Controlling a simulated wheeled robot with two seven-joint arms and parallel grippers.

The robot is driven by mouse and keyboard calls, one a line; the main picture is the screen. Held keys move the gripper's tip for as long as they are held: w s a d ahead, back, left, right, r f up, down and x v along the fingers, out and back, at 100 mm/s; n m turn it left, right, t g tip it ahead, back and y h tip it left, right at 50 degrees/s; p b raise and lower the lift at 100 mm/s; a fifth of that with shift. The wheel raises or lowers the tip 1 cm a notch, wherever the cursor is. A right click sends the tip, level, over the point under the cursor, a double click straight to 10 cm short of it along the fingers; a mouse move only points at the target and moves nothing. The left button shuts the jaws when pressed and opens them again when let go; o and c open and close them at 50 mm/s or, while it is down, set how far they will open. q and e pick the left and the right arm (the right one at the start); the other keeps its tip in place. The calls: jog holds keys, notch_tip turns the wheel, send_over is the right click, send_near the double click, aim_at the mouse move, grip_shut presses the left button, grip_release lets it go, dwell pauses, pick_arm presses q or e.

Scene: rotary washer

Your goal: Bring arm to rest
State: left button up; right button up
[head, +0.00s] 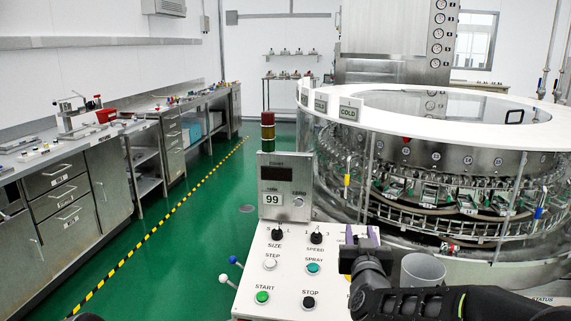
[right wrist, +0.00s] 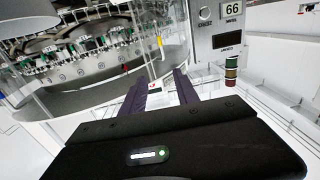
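My right arm comes in from the lower right in the head view. Its dark gripper (head: 360,237) with purple fingers is over the right part of the control panel (head: 262,246). In the right wrist view the two purple fingers of this gripper (right wrist: 160,76) stand apart with nothing held between them. A small part with red and green marks shows beyond the gap, and I cannot tell whether the fingers touch anything. My left gripper is not in view; only a dark bit shows at the bottom left edge of the head view.
The round washer (head: 440,120) with its white ring top stands behind the panel. A red and green signal light (head: 267,132) rises above the panel's display. A grey cup-like thing (head: 423,268) is beside my right gripper. Steel cabinets (head: 70,195) line the left; the green floor is clear.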

jog(key=s+a+f+g+y+p, duration=0.1)
jog(key=s+a+f+g+y, duration=0.15)
jog(key=s+f, duration=0.45)
jog(key=s+a+f+g+y, duration=0.1)
jog(key=s+a+f+g, duration=0.2)
jog(key=f, duration=0.9)
jog(key=s+a+f+g+y+p, duration=0.1)
jog(key=s+a+f+g, duration=0.25)
jog(key=f, duration=0.55)
pick_arm(q)
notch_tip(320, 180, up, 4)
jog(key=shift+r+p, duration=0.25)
jog(key=shift+p, duration=1)
pick_arm(e)
jog(key=s+f+g, duration=0.2)
jog(key=s+f, duration=0.3)
jog(key=s, duration=0.5)
jog(key=s+a+f+g+y, duration=0.1)
jog(key=s+f+g, duration=0.2)
jog(key=s, duration=0.7)
jog(key=s+f+g, duration=0.3)
jog(key=s+f, duration=0.4)
jog(key=s, duration=0.2)
jog(key=shift+s+a+f+m, duration=0.25)
jog(key=shift+s+a+m, duration=0.05)
jog(key=shift+s+a, duration=0.1)
